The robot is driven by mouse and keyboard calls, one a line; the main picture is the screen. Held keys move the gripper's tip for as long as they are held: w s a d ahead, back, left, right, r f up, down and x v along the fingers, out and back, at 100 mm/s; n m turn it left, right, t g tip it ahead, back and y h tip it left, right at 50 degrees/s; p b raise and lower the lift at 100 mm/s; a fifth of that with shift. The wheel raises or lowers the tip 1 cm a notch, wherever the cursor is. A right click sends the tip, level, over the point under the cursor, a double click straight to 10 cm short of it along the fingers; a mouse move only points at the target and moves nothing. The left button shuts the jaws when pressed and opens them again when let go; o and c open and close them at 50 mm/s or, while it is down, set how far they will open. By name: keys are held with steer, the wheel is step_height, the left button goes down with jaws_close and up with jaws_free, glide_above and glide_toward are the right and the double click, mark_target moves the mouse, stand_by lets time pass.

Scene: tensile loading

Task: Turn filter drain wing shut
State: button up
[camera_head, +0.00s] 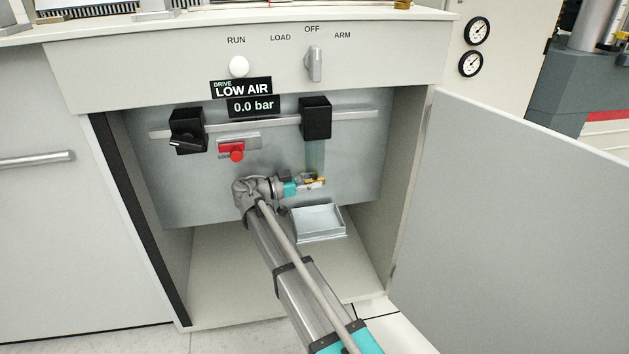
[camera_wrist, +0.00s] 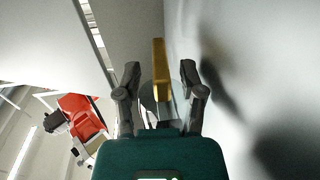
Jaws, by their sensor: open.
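The brass drain wing (camera_head: 318,180) shows at the lower end of the filter's clear bowl (camera_head: 315,155), which hangs under a black filter head (camera_head: 315,117) on the back panel. In the wrist view the wing (camera_wrist: 160,65) is a long upright brass bar. My gripper (camera_wrist: 160,78) is open, with one dark finger on each side of the bar and a visible gap to each. In the head view my gripper (camera_head: 312,183) is small and partly hidden by my wrist. A pale round part, probably the bowl, shows behind the bar.
A shallow metal tray (camera_head: 318,236) sits below the filter. A black regulator (camera_head: 187,130) and red knob (camera_head: 236,154) are to the left. The open cabinet door (camera_head: 510,220) stands at the right. A display (camera_head: 243,88) reads LOW AIR, 0.0 bar (camera_head: 253,106).

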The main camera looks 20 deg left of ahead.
steer(key=v, duration=1.1)
steer(key=shift+s, duration=0.2)
